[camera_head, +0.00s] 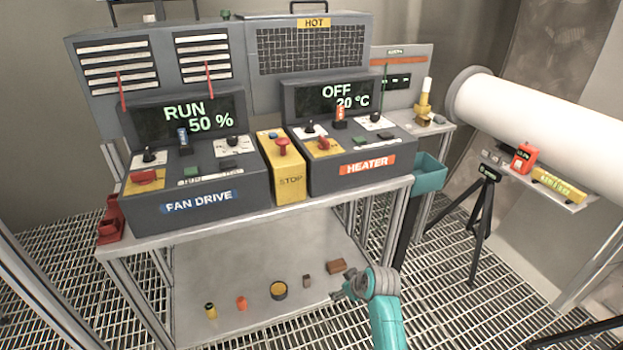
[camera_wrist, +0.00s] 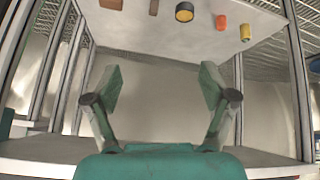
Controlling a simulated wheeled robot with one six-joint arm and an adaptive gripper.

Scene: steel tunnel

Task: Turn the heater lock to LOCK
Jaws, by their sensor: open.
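The heater box (camera_head: 350,143), with an orange HEATER label, stands at the right of the bench. Its screen (camera_head: 336,96) reads OFF and 20 °C. Its sloped panel carries a black knob (camera_head: 310,129) on the left, another black knob (camera_head: 375,118) on the right and a red knob (camera_head: 323,144) on a yellow plate. The small markings are too small to read, so I cannot tell which control is the lock or how it is set. My gripper (camera_wrist: 160,86) is open and empty. In the head view it is low in front of the bench, well below the heater panel.
The fan drive box (camera_head: 185,160) reads RUN 50 %. A yellow STOP box (camera_head: 283,165) stands between the two boxes. Several small items lie on the lower shelf (camera_head: 240,265). A teal bin (camera_head: 429,172) and a white pipe (camera_head: 540,120) are to the right.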

